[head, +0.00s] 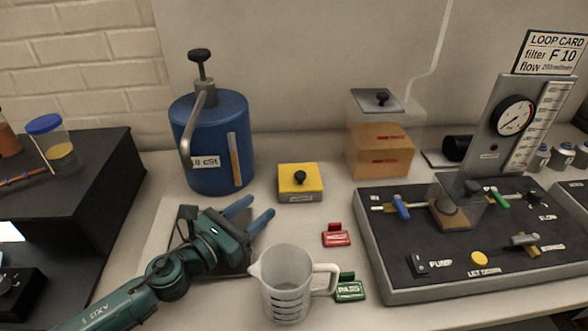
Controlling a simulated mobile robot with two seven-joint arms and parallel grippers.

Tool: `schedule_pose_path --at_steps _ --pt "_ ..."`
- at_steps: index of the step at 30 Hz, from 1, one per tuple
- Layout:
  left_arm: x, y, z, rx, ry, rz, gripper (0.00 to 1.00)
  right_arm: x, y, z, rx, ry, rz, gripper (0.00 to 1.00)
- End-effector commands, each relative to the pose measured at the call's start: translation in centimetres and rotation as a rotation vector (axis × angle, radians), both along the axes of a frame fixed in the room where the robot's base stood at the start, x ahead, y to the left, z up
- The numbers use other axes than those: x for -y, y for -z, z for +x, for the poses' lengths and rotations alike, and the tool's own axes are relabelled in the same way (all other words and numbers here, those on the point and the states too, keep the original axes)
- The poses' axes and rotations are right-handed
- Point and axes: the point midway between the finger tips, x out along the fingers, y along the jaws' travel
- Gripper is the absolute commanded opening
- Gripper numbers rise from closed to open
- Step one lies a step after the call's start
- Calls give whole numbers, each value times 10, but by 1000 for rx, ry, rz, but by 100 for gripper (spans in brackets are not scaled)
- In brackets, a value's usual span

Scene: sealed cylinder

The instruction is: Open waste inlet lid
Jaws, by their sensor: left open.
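My right gripper is not in view.
A blue canister (212,130) stands behind my left gripper. A clear measuring jug (286,285) stands right of the gripper, near the front. A black control panel (450,280) fills the right side.

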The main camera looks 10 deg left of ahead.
Motion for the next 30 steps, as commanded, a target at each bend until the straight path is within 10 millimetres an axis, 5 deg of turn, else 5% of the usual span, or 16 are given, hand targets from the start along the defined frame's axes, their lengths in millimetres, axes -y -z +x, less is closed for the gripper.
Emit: schedule_pose_path --at_steps 5,21,30 --pt "7 -1 9 6 2 9 45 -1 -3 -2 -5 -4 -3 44" --pt "64 0 94 4 1 6 45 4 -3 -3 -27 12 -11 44" --pt "73 0 109 4 2 7 45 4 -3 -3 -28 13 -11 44"
